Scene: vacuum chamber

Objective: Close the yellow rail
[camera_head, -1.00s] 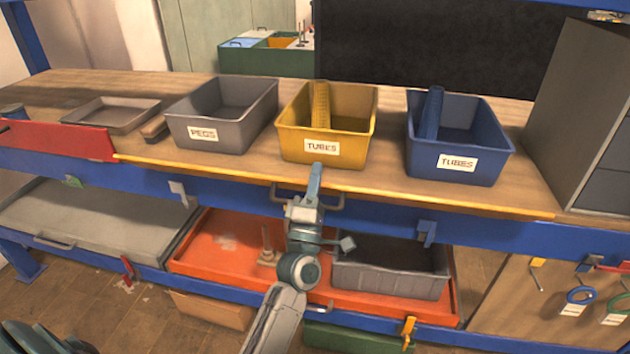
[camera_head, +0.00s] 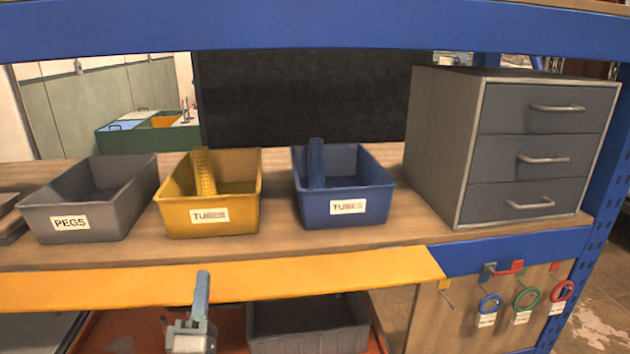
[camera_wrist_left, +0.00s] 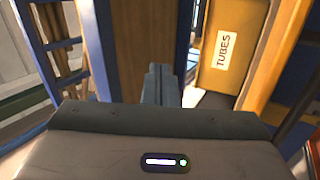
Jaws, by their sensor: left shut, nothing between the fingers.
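The yellow rail (camera_head: 300,276) runs along the front of the wooden shelf in the head view. Its broad flat face shows, and its right end is cut at a slant over the blue beam. My left gripper (camera_head: 203,277) points up from below at the rail's lower part, shut and empty. I cannot tell whether it touches the rail. In the left wrist view its shut fingers (camera_wrist_left: 160,82) show in the middle; I cannot clearly make out the rail there. My right gripper is not in view.
A grey PEGS bin (camera_head: 120,222), a yellow TUBES bin (camera_head: 180,218) and a blue TUBES bin (camera_head: 315,208) stand behind the rail. A grey drawer cabinet (camera_head: 440,150) stands at the right. Below are an orange tray (camera_head: 120,332) and a grey crate (camera_head: 300,325).

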